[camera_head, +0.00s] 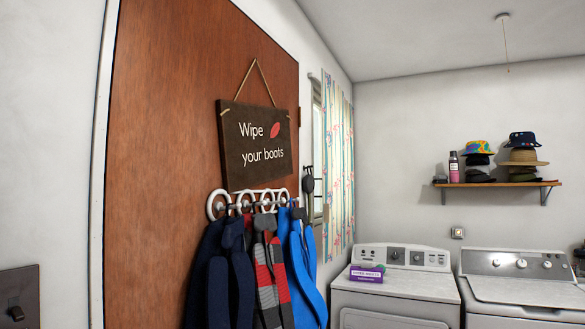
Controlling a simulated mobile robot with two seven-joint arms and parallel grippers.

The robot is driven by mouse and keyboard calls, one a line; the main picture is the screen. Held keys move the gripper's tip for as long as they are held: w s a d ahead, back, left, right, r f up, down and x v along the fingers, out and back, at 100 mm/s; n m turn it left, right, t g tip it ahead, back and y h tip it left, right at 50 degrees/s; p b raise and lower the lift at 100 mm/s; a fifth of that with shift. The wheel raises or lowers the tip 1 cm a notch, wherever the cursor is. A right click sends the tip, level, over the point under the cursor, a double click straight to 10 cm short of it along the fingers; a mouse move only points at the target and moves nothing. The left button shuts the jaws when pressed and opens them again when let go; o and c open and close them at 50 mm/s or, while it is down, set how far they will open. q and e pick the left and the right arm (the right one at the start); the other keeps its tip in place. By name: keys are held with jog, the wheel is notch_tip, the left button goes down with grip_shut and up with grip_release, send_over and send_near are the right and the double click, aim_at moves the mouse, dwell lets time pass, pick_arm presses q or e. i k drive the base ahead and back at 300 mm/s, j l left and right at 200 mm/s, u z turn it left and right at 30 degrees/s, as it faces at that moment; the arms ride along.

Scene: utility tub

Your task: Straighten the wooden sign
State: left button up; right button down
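The wooden sign (257,162) is a dark brown board reading "Wipe your boots" with a red leaf shape. It hangs by a cord (257,70) on the reddish-brown door (165,130) in the head view. The cord rises to a peak above the board. The sign looks slightly tilted, but the slanted view makes the amount hard to tell. Its lower edge is just above a white hook rack (216,204). Neither of my grippers is in view.
Dark blue, striped and bright blue garments (308,275) hang from the rack below the sign. Two white machines (400,290) stand at the right, one with a purple box (366,274) on top. A shelf (497,184) holds hats. A light switch (17,308) is at lower left.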

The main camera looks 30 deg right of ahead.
aim_at(256, 149)
jog(key=i+l+u, duration=0.1)
jog(key=l, duration=0.3)
jog(key=i+l+u, duration=0.1)
jog(key=i+l, duration=0.2)
jog(key=l, duration=0.15)
jog(key=i+l+u, duration=0.15)
jog(key=l, duration=0.25)
jog(key=i+l+u, duration=0.1)
jog(key=i+l, duration=0.15)
jog(key=l, duration=0.25)
jog(key=i+l+u, duration=0.1)
jog(key=l, duration=0.35)
jog(key=i+l+u, duration=0.1)
jog(key=l, duration=0.4)
jog(key=i+l+u, duration=0.15)
jog(key=l, duration=0.35)
jog(key=i+l+u, duration=0.1)
jog(key=l, duration=0.4)
